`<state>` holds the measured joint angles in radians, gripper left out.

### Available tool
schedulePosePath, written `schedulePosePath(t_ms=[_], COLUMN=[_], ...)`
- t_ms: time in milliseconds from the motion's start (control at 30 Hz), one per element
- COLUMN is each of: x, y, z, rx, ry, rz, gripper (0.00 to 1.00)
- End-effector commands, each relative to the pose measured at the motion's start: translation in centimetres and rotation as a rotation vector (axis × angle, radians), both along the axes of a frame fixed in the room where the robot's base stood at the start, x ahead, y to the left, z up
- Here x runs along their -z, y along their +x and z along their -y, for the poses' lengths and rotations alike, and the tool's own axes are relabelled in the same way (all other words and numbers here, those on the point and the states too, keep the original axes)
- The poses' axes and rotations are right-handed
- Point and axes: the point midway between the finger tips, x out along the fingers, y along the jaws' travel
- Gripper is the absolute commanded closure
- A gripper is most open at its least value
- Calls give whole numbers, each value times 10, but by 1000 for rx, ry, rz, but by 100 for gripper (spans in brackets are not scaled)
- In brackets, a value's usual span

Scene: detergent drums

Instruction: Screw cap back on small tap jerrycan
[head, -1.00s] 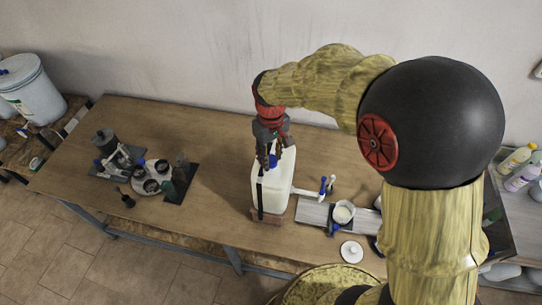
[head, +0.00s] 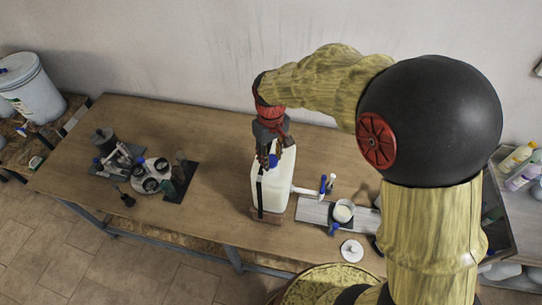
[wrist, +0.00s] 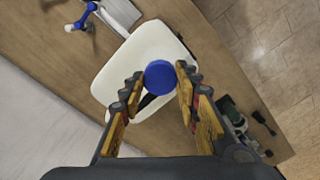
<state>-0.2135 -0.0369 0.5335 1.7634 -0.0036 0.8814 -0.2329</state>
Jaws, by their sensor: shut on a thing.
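The small jerrycan (head: 270,190) is white and stands upright on a brick-coloured block on the table. Its tap (head: 322,186), with a blue handle, sticks out to the right. My gripper (head: 273,160) points down over the top of the jerrycan. It is shut on the blue cap (wrist: 161,77), which lies between the fingertips in the wrist view. The cap also shows in the head view (head: 272,161), partly hidden by the fingers. It is over the jerrycan's top at the neck. The neck itself is hidden, so I cannot tell how the cap is seated.
A small white cup (head: 343,211) stands on a grey board right of the jerrycan, with a white round lid (head: 352,250) in front. A tray of dark jars and tools (head: 150,175) is at left. The table (head: 220,150) is clear between them.

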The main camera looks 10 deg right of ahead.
Motion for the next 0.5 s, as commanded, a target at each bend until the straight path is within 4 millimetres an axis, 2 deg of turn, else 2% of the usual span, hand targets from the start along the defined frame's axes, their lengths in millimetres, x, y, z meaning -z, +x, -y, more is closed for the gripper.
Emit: schedulePosePath(t_ms=[500], x=[8], y=[0], z=[0], rx=[0], ry=[0], rz=[0], gripper=[78])
